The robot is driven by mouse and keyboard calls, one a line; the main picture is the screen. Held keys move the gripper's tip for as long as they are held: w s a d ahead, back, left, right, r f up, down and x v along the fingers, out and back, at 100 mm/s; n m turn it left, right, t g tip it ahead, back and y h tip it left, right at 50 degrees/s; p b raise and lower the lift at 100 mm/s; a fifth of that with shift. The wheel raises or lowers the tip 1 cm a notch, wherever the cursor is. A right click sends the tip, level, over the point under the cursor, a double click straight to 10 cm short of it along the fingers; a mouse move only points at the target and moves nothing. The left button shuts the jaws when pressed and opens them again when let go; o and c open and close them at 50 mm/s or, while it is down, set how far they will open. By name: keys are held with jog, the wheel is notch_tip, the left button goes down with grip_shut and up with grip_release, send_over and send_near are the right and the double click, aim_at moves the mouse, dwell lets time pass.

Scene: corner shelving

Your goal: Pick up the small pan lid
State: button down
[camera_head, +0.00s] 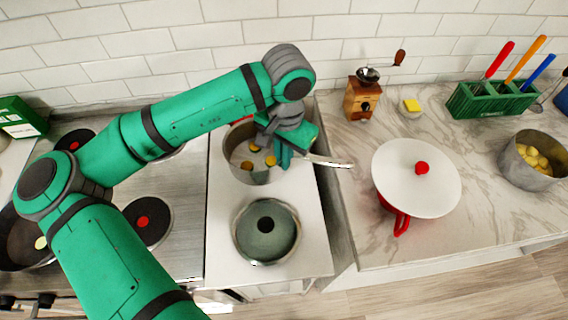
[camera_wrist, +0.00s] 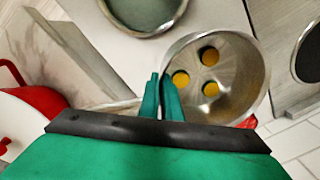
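A round grey-green lid-like disc with a dark knob (camera_head: 265,224) lies on the white surface, in front of the steel pot; I take it for the small pan lid. Part of its round edge shows at the top of the wrist view (camera_wrist: 145,28). My gripper (camera_head: 284,160) is over the right side of the pot, behind and apart from the lid. In the wrist view, my two green fingers (camera_wrist: 160,78) are close together with a thin gap, and nothing shows between them.
The steel pot (camera_head: 238,168) holds yellow round pieces. A long pale handle (camera_head: 328,162) reaches right from beside my gripper. A white lid with a red knob (camera_head: 416,178) covers a red pan at right. A grinder (camera_head: 362,98) stands behind.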

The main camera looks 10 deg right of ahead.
jog(key=shift+w+d+f, duration=0.1)
jog(key=shift+f, duration=0.8)
jog(key=shift+w+d+f, duration=0.1)
jog(key=shift+f, duration=0.8)
jog(key=c, duration=2)
grip_release()
jog(key=shift+f, duration=0.15)
